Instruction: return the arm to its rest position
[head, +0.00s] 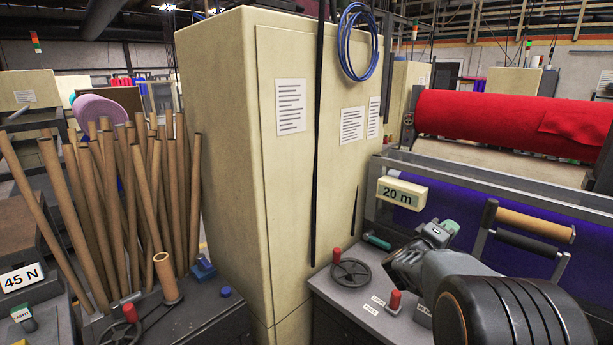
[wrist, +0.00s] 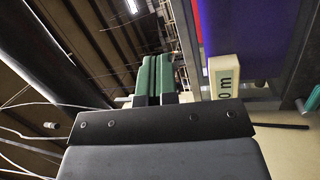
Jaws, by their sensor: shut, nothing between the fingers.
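My arm reaches in from the lower right of the head view. My gripper (head: 450,227) is at its far end, in front of the purple felt machine and to the lower right of the "20 m" sign. In the wrist view, the two green fingers of my gripper (wrist: 153,76) lie side by side, shut with nothing between them. They are in the air, with the dark ceiling behind them. My forearm hides part of the grey control panel.
The "20 m" sign (head: 396,194) hangs close by; the sign also shows in the wrist view (wrist: 224,72). A grey panel (head: 340,297) has a handwheel (head: 357,274) and red-topped levers. A beige cabinet (head: 233,160) stands left, beside cardboard tubes (head: 110,200). A red roll (head: 490,120) lies behind.

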